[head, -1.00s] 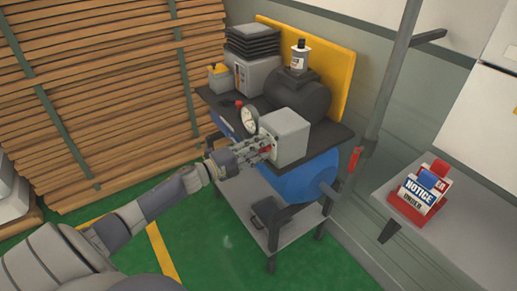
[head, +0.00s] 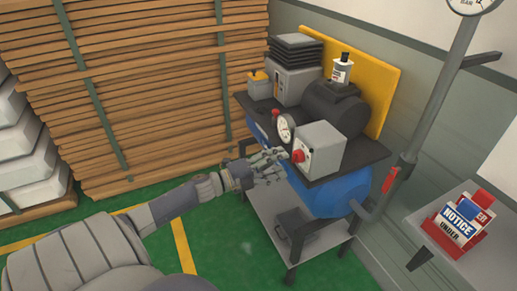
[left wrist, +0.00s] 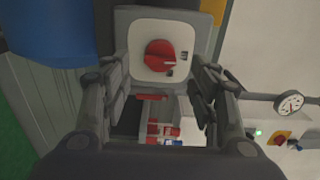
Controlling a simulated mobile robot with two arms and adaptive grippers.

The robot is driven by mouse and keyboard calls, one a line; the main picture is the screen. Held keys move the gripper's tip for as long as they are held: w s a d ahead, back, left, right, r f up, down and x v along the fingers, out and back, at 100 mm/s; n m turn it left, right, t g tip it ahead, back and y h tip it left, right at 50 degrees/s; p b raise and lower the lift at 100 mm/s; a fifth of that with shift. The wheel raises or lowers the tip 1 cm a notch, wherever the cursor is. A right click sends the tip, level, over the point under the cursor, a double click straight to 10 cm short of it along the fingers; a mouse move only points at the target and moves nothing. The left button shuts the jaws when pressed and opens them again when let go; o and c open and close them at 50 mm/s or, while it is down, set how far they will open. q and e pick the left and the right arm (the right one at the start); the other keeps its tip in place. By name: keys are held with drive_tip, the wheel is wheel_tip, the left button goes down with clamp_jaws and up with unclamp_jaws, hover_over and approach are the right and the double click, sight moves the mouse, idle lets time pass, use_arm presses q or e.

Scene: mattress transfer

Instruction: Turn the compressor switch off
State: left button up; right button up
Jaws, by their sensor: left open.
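The compressor switch is a red rotary knob (head: 299,156) on a white plate on the front of a grey box (head: 322,143). In the left wrist view the red knob (left wrist: 160,55) sits beyond the fingers, with a pale mark at its right side. My left gripper (head: 275,166) is open just left of the box. In the left wrist view my left gripper (left wrist: 165,90) has its fingers spread on either side of the view, with nothing between them at the tips. The knob appears clear of the fingers. My right gripper is not in view.
The box stands on the dark top of a compressor cart with a blue tank (head: 325,197). A gauge (head: 285,128) is beside the box. A grey pipe with a red handle (head: 390,180) rises at right. A notice stand (head: 458,222) sits on a shelf. Stacked planks (head: 150,90) stand behind.

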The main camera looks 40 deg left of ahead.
use_arm(q)
drive_tip(key=v, duration=0.7)
idle(0.5)
